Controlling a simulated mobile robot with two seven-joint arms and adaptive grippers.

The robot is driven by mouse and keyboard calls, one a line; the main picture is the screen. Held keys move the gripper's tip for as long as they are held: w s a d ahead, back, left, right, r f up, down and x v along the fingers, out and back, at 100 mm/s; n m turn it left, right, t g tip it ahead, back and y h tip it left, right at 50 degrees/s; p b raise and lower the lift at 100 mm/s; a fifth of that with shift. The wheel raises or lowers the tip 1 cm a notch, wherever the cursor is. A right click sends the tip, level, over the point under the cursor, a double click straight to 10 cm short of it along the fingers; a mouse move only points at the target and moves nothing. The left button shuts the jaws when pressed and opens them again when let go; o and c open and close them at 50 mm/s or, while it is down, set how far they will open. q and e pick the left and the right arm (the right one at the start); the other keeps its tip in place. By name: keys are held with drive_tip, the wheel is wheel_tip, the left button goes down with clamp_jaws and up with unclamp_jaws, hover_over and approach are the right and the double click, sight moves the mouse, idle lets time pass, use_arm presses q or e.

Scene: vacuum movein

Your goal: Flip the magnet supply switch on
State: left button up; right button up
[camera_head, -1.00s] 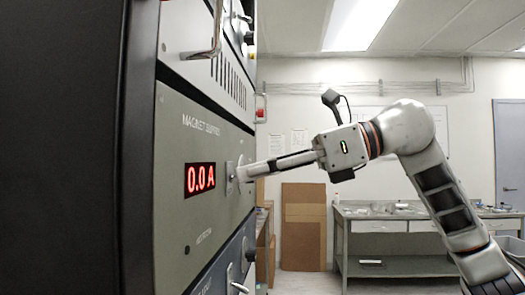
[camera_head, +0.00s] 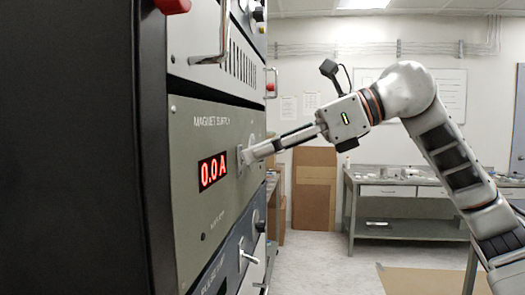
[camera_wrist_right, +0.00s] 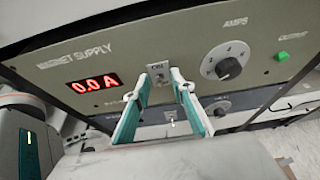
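The magnet supply panel (camera_head: 190,133) is a grey-green rack unit with a red 0.0 A display (camera_head: 212,170). In the right wrist view its small toggle switch (camera_wrist_right: 158,76) sits on a light plate under an "ON" label, right of the display (camera_wrist_right: 95,85). My right gripper (camera_wrist_right: 157,86) is open, with its two fingertips on either side of the switch area. I cannot tell whether they touch the panel or which way the lever points. In the head view the right gripper (camera_head: 246,156) reaches the panel from the right and hides most of the switch. My left gripper is not in view.
A round AMPS knob (camera_wrist_right: 222,62) and a green output button (camera_wrist_right: 282,57) lie right of the switch. A metal handle (camera_head: 212,45) sticks out above. A lower unit has another toggle (camera_head: 247,254). A workbench (camera_head: 400,190) stands behind, with open floor before it.

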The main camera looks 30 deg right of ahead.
drive_tip(key=shift+f, duration=0.1)
drive_tip(key=v, duration=1.2)
idle(0.5)
